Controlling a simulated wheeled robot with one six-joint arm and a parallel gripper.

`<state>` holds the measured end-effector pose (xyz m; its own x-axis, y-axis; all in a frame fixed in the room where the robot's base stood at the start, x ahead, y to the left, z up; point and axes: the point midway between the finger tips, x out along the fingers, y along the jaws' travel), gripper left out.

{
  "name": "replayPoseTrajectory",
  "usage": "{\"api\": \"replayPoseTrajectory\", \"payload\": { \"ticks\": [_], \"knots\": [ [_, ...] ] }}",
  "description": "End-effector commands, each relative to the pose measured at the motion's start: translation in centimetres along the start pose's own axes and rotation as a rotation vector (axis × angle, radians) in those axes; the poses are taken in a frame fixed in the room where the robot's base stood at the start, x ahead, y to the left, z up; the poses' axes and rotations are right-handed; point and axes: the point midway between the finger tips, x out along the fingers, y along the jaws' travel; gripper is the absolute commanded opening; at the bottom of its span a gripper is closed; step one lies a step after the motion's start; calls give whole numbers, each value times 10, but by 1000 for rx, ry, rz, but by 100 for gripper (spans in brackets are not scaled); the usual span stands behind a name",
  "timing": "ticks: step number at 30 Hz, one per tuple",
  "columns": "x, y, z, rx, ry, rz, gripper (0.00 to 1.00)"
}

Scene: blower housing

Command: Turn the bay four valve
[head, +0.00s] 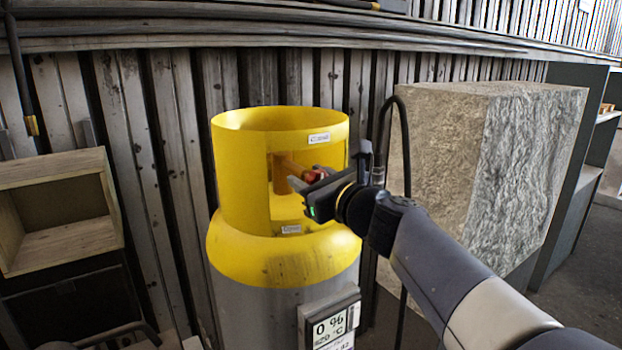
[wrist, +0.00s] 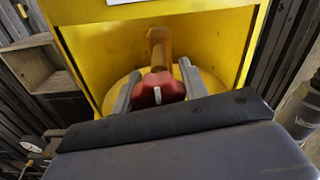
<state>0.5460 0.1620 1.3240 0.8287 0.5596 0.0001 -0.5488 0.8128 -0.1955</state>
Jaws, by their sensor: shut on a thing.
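The valve has a red handle (wrist: 158,89) on an orange-brown stem (wrist: 158,45); the stem also shows in the head view (head: 290,171). It sits inside the opening of a yellow collar (head: 240,170) on top of a grey cylinder (head: 260,310). My gripper (head: 318,181) reaches into the opening from the right. In the wrist view my gripper (wrist: 158,92) has a grey finger on each side of the red handle and is shut on it. A white mark shows on the handle's front. In the head view my gripper hides part of the handle.
A wooden open box (head: 62,210) is at the left. A corrugated wall (head: 180,130) is close behind.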

Motion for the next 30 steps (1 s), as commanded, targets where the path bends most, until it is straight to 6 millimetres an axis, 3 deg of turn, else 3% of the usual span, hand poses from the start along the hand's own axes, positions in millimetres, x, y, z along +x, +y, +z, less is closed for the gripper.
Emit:
{"api": "replayPoseTrajectory", "payload": {
  "ticks": [14,30],
  "knots": [
    [0,0,-3,-101,-1,0,19],
    [0,0,-4,-577,-1,0,19]
  ]
}}
